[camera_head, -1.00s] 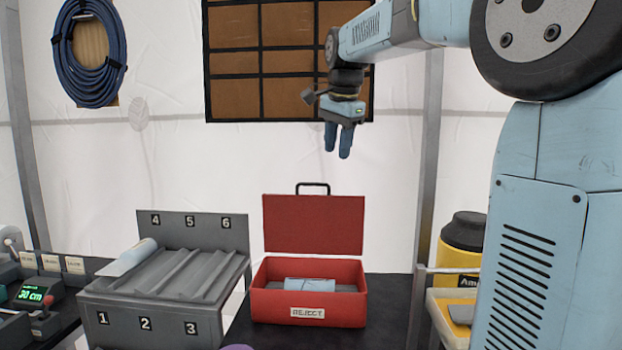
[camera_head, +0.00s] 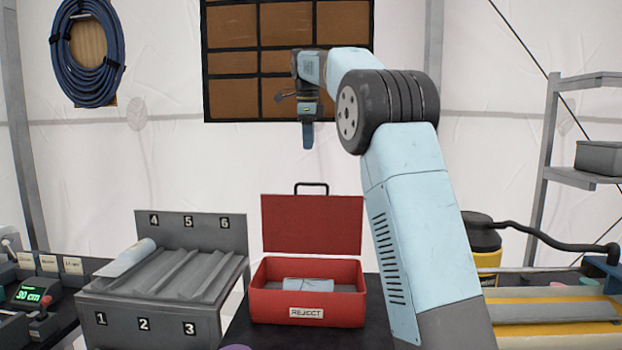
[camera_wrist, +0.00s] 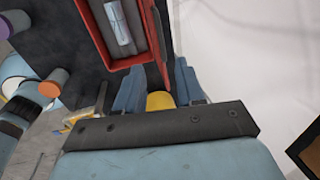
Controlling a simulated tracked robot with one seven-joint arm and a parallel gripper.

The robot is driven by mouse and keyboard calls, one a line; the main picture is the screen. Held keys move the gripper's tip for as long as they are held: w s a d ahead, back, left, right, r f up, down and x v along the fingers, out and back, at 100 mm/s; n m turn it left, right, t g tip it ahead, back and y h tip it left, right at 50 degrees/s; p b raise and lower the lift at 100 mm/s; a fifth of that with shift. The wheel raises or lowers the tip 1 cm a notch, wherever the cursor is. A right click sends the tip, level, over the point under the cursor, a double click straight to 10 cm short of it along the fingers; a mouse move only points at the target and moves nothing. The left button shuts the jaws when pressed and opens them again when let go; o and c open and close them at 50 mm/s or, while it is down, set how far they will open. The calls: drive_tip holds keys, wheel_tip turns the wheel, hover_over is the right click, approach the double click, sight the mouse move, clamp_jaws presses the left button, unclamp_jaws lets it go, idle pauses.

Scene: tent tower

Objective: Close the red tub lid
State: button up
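The red tub (camera_head: 270,308) labelled REJECT stands on a dark surface. Its red lid (camera_head: 312,225) is open, upright along the back edge, with a black handle on top. A light blue-grey rolled piece (camera_head: 308,284) lies inside the tub. My gripper (camera_head: 308,140) hangs fingers down, high above the lid and apart from it. In the wrist view, my gripper (camera_wrist: 158,80) is open with its two blue fingers apart and nothing held. The tub (camera_wrist: 100,25) and the lid's edge (camera_wrist: 161,58) show below, the lid edge-on between the fingers in the picture.
A grey numbered rack (camera_head: 190,270) stands close left of the tub, with a pale cylinder on it. A yellow-and-black container (camera_head: 484,245) and a yellow tray (camera_head: 560,308) are at the right. The white wall behind carries a dark-framed brown panel (camera_head: 232,98) and a blue hose coil (camera_head: 62,60).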

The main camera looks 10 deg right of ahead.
sight(309, 185)
drive_tip(key=f, duration=0.4)
drive_tip(key=w+f, duration=0.1)
drive_tip(key=f, duration=0.3)
drive_tip(key=w+f, duration=0.1)
drive_tip(key=f, duration=0.3)
drive_tip(key=shift+w+d+f, duration=0.1)
drive_tip(key=shift+w+d, duration=0.05)
drive_tip(key=shift+d, duration=0.25)
clamp_jaws()
